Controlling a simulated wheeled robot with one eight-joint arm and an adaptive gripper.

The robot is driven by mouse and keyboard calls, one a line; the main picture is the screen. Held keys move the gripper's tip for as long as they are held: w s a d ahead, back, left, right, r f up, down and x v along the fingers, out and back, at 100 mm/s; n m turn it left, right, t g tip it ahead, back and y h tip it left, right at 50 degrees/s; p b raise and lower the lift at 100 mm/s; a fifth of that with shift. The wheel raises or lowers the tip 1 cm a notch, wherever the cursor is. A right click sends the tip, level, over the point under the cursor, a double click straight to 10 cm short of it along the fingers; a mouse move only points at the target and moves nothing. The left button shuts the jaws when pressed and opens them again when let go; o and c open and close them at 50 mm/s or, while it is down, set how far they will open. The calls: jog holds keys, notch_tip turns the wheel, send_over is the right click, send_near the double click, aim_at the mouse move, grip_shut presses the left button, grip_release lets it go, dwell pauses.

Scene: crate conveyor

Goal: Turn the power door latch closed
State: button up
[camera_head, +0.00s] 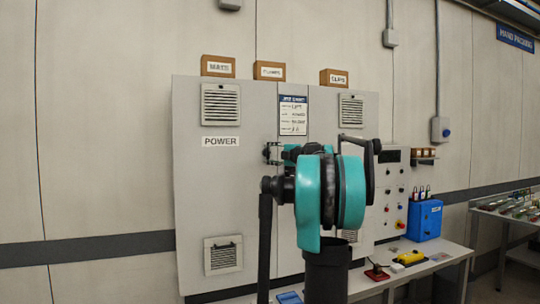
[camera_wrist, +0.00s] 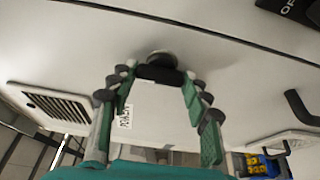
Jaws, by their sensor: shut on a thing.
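The power door (camera_head: 205,180) is the left door of the grey cabinet, marked with a POWER label (camera_head: 220,141); it looks shut. In the wrist view, the latch (camera_wrist: 158,73) is a black bar on a round grey base, set on the pale door face. My gripper (camera_wrist: 157,78) is shut on the latch's bar, with a green finger at each side. In that view the bar lies nearly level across the picture. In the head view my gripper (camera_head: 273,153) reaches the door's right side, and my arm hides most of the latch.
Several labelled boxes (camera_head: 270,71) stand on the cabinet top. A control panel (camera_head: 392,190) and a blue box (camera_head: 425,220) are at the right. A bench (camera_head: 425,266) runs below the cabinet. In the wrist view, a dark handle (camera_wrist: 304,118) sticks out at the right.

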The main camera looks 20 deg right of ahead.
jog(key=o, duration=1.2)
jog(key=shift+c, duration=0.2)
jog(key=v, duration=1.2)
jog(key=shift+w, duration=0.1)
